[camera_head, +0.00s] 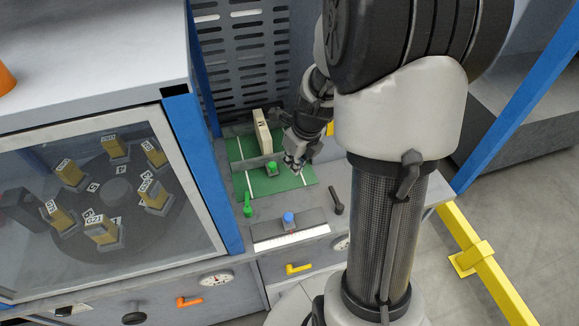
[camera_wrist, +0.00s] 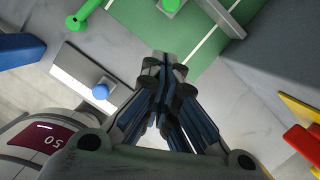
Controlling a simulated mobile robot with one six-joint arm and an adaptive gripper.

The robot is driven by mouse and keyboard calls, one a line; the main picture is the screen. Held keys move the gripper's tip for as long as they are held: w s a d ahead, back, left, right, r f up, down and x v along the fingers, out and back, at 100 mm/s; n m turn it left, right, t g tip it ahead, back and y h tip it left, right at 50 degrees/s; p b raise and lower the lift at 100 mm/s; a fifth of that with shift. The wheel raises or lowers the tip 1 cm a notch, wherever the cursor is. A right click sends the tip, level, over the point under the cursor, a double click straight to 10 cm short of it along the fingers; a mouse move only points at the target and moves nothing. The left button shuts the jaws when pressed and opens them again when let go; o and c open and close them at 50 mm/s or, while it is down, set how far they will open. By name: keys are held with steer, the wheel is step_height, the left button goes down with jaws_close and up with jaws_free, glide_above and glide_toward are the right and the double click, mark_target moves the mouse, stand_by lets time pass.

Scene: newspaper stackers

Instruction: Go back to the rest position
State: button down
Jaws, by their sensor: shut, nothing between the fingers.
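My gripper (camera_head: 294,165) hangs over the right part of the green mat (camera_head: 246,182) on the grey bench. Its fingers are closed together and hold nothing. In the wrist view my gripper (camera_wrist: 165,62) points at the bench, with the green mat (camera_wrist: 135,22) beyond its tips. A pale upright block (camera_head: 262,132) stands on the mat, left of my gripper. A small green knob (camera_head: 271,168) sits on a grey bar near the mat's middle. My arm's links and column cover the right-centre of the head view.
A glazed cabinet (camera_head: 205,215) with several tan blocks on a turntable stands left. A green lever (camera_head: 247,205), a blue button (camera_head: 289,218) and a dark lever (camera_head: 337,199) line the bench front. A blue post (camera_head: 205,170) stands beside the mat. Yellow rail (camera_head: 487,262) at lower right.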

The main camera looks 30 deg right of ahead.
steer(key=v, duration=0.3)
steer(key=shift+s+r+p, duration=0.15)
steer(key=shift+r+p, duration=0.05)
steer(key=shift+p, duration=0.2)
steer(key=s+a+r+n, duration=0.5)
steer(key=a+r+n, duration=0.45)
steer(key=n, duration=0.45)
steer(key=s+a+r+n+t, duration=0.1)
steer(key=s+a+r+n, duration=0.1)
steer(key=s+n, duration=0.4)
steer(key=s+a+r+n+t, duration=0.1)
steer(key=s+a+r+n, duration=0.2)
steer(key=s+n, duration=0.4)
steer(key=a+n+b, duration=0.1)
steer(key=n, duration=0.5)
steer(key=shift+n+h, duration=0.3)
steer(key=shift+n, duration=0.1)
